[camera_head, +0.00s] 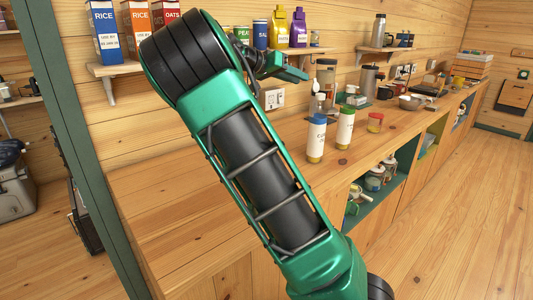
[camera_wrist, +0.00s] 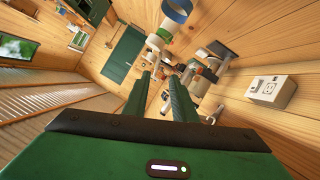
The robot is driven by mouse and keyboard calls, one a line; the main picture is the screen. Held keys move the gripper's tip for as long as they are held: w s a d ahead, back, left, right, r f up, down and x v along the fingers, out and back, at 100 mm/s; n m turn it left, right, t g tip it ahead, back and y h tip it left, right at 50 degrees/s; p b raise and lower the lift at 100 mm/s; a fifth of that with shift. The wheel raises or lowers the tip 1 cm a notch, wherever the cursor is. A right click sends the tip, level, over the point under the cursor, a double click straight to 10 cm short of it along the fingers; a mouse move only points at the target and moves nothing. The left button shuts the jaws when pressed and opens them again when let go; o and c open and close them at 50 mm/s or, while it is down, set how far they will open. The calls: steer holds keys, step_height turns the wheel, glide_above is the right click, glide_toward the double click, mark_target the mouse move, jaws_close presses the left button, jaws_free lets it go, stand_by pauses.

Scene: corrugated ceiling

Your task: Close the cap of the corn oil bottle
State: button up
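Two white-labelled bottles stand upright on the wooden counter: a blue-topped one (camera_head: 316,140) and, just right of it, a green-topped one (camera_head: 344,130). Their lettering is too small to read, so I cannot tell which holds corn oil, or whether a cap is open. A blue-topped bottle also shows near the top of the wrist view (camera_wrist: 168,27), beyond my fingers. My gripper (camera_head: 296,72) is above the counter near the wall, up and left of the bottles and apart from them. In the wrist view, its two fingers (camera_wrist: 162,78) are parted with nothing held between them.
A small red-lidded jar (camera_head: 375,122) stands right of the bottles. A wall shelf (camera_head: 299,50) with canisters is close behind my gripper. The counter's near left part (camera_head: 165,205) is clear.

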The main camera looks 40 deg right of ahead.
steer(key=s+a+f+n+t+y, duration=0.1)
steer(key=s+f+n+y, duration=0.1)
steer(key=f, duration=0.5)
steer(key=s+a+f+n+t+y, duration=0.1)
steer(key=f+n+t+y, duration=0.1)
steer(key=f, duration=0.6)
steer(key=s+a+f+n+t+y, duration=0.1)
steer(key=s+a+f+n+y, duration=0.1)
steer(key=a, duration=0.5)
steer(key=s+a+f+n+t+y, duration=0.2)
steer(key=s+a+n, duration=0.1)
steer(key=a, duration=0.5)
steer(key=shift+f+n+t, duration=0.15)
steer(key=shift+n+t, duration=0.15)
